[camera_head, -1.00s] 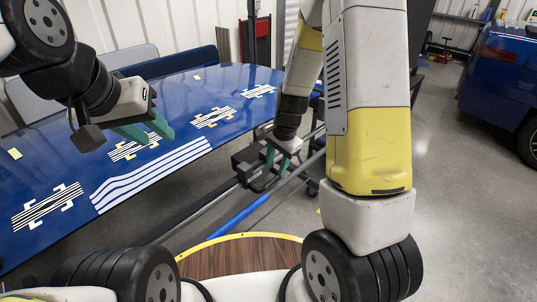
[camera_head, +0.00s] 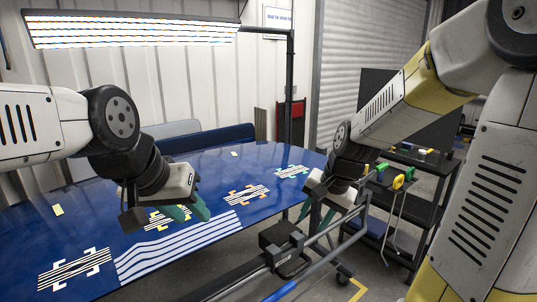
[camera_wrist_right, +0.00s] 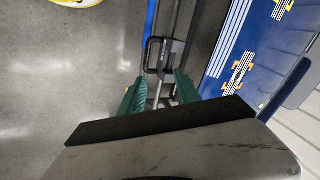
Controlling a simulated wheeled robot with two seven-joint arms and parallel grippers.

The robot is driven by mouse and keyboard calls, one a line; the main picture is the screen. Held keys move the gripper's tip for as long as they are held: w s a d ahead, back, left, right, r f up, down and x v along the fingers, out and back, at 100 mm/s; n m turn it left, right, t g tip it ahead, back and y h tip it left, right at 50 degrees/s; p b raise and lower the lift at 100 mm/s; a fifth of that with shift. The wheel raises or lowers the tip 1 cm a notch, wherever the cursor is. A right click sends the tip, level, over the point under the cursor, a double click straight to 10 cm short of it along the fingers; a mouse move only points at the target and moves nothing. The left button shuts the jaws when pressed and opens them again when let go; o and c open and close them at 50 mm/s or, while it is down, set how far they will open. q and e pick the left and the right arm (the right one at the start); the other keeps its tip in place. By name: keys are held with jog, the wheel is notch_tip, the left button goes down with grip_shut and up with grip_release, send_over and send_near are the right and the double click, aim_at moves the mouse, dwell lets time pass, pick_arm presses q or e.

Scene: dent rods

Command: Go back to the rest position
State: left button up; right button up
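My left gripper (camera_head: 190,212) hangs over the blue panel (camera_head: 100,225), its green fingers apart with nothing seen between them. My right gripper (camera_head: 317,212) is beyond the panel's right edge, above and right of a black clamp-like block (camera_head: 283,240). In the right wrist view its green fingers (camera_wrist_right: 160,92) are spread apart, with a black frame (camera_wrist_right: 150,55) showing beyond the gap. I cannot tell the exact distance to that frame. A blue rod (camera_head: 300,278) and a dark rail (camera_head: 235,284) run alongside the panel. The blue rod also shows in the right wrist view (camera_wrist_right: 150,20).
A striped light panel (camera_head: 130,32) hangs over the back of the blue panel on a black post (camera_head: 291,90). A dark tool cart (camera_head: 425,190) with coloured tools stands right of my right gripper. Grey floor (camera_head: 385,275) shows between the rail and my right arm.

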jog(key=s+d+r+n+t, duration=0.2)
jog(key=s+r+n, duration=0.4)
jog(key=s+r, duration=0.5)
jog(key=shift+s+t, duration=0.3)
jog(key=shift+s, duration=0.95)
